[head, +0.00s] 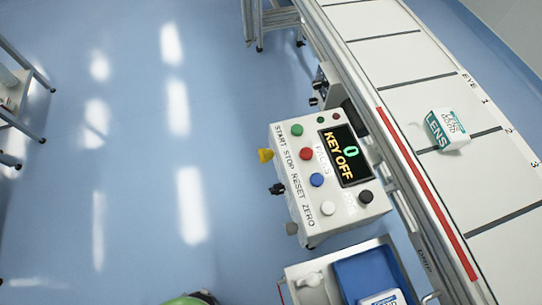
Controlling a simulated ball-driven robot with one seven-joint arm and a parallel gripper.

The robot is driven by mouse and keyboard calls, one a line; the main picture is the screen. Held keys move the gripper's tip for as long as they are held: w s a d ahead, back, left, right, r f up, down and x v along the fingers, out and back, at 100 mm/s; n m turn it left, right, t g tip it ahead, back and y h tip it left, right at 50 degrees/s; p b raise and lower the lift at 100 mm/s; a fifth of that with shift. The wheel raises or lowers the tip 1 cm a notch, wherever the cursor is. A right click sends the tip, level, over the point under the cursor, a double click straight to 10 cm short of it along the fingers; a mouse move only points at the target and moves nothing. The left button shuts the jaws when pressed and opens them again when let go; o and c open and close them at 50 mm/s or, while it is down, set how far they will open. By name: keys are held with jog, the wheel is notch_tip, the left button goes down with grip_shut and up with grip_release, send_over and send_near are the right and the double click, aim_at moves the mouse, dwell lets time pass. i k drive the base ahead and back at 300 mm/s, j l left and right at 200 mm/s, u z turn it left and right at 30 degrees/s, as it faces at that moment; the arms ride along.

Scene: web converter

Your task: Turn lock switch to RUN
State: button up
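A white control box (330,215) stands beside the conveyor in the head view. Its display (345,157) reads "0" and "KEY OFF". A green button (296,130), a red button (305,153), a blue button (316,180) and a white button (328,208) sit beside the words START, STOP, RESET and ZERO. On the box's left side are a yellow knob (265,155), a black switch-like part (277,189) and a grey knob (291,229). I cannot tell for sure which is the lock switch, and no RUN mark is readable. My gripper is not in view.
A conveyor (400,55) with a red strip (425,190) runs along the right, carrying a LENS carton (446,129). A cart with a blue tray (358,270) stands just below the box. A rack (20,95) is at far left. The blue floor (140,170) left of the box is clear.

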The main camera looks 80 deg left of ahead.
aim_at(265, 155)
jog(key=k+l+u, duration=0.1)
jog(key=u, duration=0.25)
jog(key=k+u, duration=0.15)
jog(key=u, duration=0.25)
jog(key=k+l+u, duration=0.1)
jog(key=u, duration=0.25)
jog(key=i, duration=0.4)
jog(key=k, duration=0.3)
jog(key=i+u, duration=0.1)
jog(key=u, duration=0.4)
jog(key=j+u, duration=0.75)
jog(key=i+l, duration=0.05)
jog(key=l, duration=0.05)
